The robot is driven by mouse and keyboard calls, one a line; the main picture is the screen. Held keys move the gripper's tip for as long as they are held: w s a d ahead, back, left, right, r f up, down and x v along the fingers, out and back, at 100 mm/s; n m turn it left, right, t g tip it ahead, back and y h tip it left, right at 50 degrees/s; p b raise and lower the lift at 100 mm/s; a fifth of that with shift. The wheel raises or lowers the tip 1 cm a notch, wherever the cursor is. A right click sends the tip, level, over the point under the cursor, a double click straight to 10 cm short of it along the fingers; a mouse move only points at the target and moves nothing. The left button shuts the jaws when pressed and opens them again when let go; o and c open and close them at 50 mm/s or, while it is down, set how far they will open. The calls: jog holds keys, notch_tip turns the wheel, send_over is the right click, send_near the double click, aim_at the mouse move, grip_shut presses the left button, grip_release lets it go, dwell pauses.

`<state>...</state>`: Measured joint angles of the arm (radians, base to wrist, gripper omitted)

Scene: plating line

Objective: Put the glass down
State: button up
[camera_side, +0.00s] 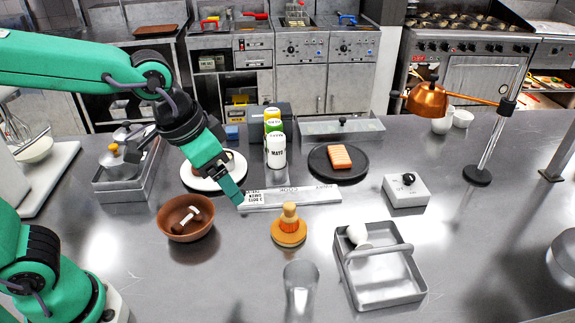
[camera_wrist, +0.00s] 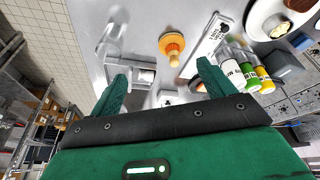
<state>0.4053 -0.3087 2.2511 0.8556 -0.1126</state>
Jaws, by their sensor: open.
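The clear glass (camera_side: 300,291) stands upright on the steel counter at the front, near the bottom edge of the side view. It also shows in the wrist view (camera_wrist: 112,37) at the upper left, beyond the left finger. My gripper (camera_side: 234,190) is above the counter, behind and to the left of the glass and well apart from it. In the wrist view my gripper (camera_wrist: 162,82) has its two green fingers spread, with nothing held between them.
A wooden-handled brush (camera_side: 289,229) stands behind the glass. A metal tray (camera_side: 386,297) with a white object is to its right. A brown bowl (camera_side: 174,231) is left, and labelled bottles (camera_side: 276,152) are at the back. Counter left of the glass is clear.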

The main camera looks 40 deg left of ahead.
jog(key=s+a+n+t, duration=0.1)
jog(key=s+a, duration=0.2)
jog(key=a, duration=0.3)
jog(key=s+a+r+n+t+y, duration=0.1)
jog(key=s+a+n, duration=0.1)
jog(key=s+a, duration=0.2)
jog(key=shift+a+y, duration=0.3)
jog(key=shift+a, duration=1)
jog(key=shift+r, duration=0.1)
